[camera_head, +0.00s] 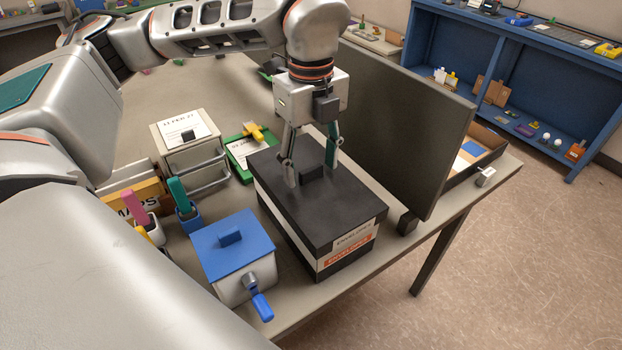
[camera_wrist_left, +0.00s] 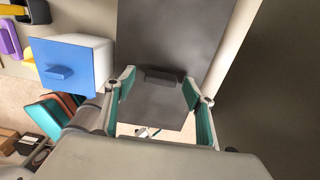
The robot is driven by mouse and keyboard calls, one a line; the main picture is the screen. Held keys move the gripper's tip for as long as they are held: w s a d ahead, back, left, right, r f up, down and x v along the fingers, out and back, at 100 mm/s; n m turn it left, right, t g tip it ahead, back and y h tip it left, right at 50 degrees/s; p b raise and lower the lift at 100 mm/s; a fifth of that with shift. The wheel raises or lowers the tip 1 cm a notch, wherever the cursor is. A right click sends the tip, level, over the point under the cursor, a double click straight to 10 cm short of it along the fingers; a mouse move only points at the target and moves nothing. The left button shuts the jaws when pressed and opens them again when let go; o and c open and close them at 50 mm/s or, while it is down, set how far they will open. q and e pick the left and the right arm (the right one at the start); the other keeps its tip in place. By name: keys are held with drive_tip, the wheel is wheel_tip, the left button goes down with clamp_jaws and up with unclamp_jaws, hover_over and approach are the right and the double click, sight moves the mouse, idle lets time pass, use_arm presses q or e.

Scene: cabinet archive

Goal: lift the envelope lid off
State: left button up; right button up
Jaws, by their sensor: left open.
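The envelope box (camera_head: 322,266) stands on the table, dark with a white band and an envelope label on its front. Its black envelope lid (camera_head: 335,205) sits flat on top, with a small block handle (camera_head: 311,173) in the middle. In the left wrist view the dark lid (camera_wrist_left: 165,35) and its handle (camera_wrist_left: 160,77) lie ahead of the fingers. My left gripper (camera_head: 311,168) is open and points down over the lid, its fingers on either side of the handle. The fingers (camera_wrist_left: 158,88) look empty; I cannot tell whether they touch the lid. My right gripper is not in view.
A dark upright panel (camera_head: 405,125) stands close right of the box. A white box with a blue lid (camera_head: 235,243) stands at its left front. A drawer unit (camera_head: 190,150) and a green clipboard (camera_head: 237,160) are behind left. Blue shelves (camera_head: 455,55) stand beyond the table.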

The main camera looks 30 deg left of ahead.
sight(312, 168)
use_arm(q)
drive_tip(key=shift+f, duration=0.6)
drive_tip(key=c, duration=1.2)
drive_tip(key=shift+w+r, duration=0.1)
drive_tip(key=shift+r, duration=0.5)
drive_tip(key=shift+r+p, duration=0.65)
drive_tip(key=shift+r, duration=8.8)
